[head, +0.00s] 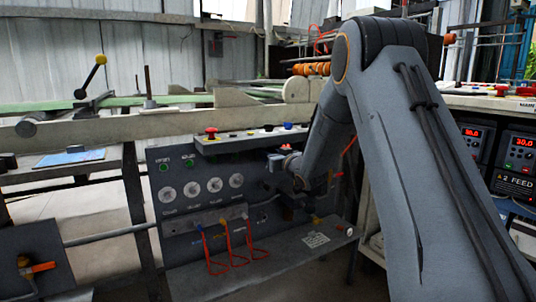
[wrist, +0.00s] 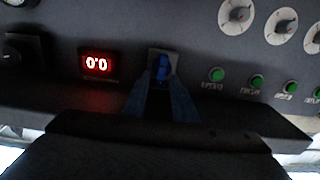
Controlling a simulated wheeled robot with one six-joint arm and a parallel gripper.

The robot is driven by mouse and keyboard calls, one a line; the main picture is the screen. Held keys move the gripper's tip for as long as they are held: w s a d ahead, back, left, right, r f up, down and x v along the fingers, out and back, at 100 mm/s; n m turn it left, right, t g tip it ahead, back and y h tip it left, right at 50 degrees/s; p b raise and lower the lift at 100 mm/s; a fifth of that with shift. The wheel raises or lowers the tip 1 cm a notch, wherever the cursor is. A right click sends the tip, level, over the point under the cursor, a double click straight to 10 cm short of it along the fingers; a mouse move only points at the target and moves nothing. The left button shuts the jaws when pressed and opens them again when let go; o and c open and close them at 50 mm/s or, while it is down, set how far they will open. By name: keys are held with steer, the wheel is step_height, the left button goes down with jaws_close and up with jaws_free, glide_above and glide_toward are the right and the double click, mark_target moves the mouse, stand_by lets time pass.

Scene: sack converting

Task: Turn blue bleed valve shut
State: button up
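The blue valve (wrist: 162,68) is a small blue knob on a pale square plate, set in a dark panel in the wrist view. My gripper (wrist: 163,84) reaches up toward it from below, its two fingers on either side of a narrow dark gap. The fingertips are at the lower part of the knob. I cannot tell whether they touch it.
Green buttons (wrist: 217,75) and white dials (wrist: 236,15) are to the right.

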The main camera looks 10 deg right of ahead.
jaws_close()
steer(key=shift+f, duration=0.1)
